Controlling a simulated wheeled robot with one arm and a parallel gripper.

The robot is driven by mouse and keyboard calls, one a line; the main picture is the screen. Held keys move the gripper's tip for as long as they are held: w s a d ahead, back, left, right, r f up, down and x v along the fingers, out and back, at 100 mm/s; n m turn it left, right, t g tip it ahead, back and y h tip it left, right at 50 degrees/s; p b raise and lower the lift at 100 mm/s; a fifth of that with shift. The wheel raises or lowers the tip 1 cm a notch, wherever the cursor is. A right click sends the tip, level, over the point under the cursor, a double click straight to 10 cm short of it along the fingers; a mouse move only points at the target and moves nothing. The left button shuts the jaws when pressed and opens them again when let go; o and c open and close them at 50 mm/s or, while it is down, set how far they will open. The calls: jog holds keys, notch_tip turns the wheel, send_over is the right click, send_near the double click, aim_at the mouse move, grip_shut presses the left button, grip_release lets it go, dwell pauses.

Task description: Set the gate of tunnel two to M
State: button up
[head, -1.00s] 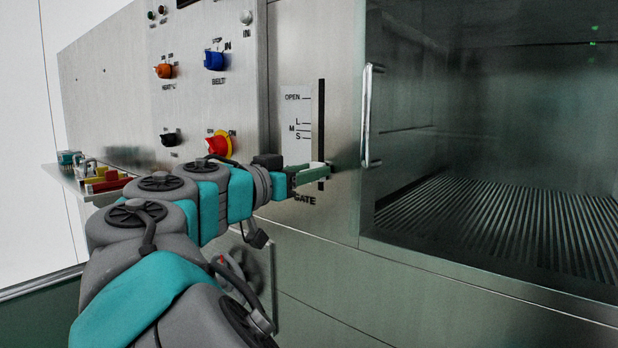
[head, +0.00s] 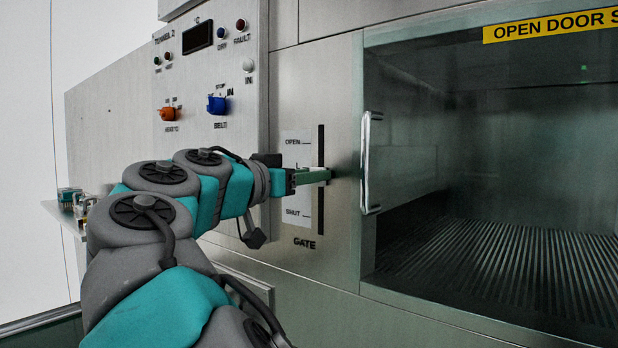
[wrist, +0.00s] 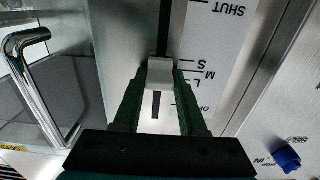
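The gate scale (head: 297,205) of the panel marked TUNNEL 2 (head: 168,40) reads OPEN at the top and SHUT at the bottom, beside a dark vertical slot (head: 321,220). My gripper (head: 325,176) is at this slot, near the L mark, and hides the marks below it. In the wrist view the scale is upside down. There my gripper (wrist: 161,72) has its green fingers on both sides of the pale gate handle (wrist: 159,70), which looks held. The handle is beside the S, M and L marks; I cannot tell exactly which it lines up with.
A chrome door handle (head: 368,162) stands out just right of the slot, on the glass-fronted chamber. The panel to the left has a blue belt knob (head: 216,105) and an orange heater knob (head: 168,114). A small shelf (head: 62,213) juts out at far left.

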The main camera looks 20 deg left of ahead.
jog(key=o, duration=0.4)
jog(key=b+v, duration=0.1)
jog(key=v, duration=0.7)
jog(key=shift+w+f, duration=0.1)
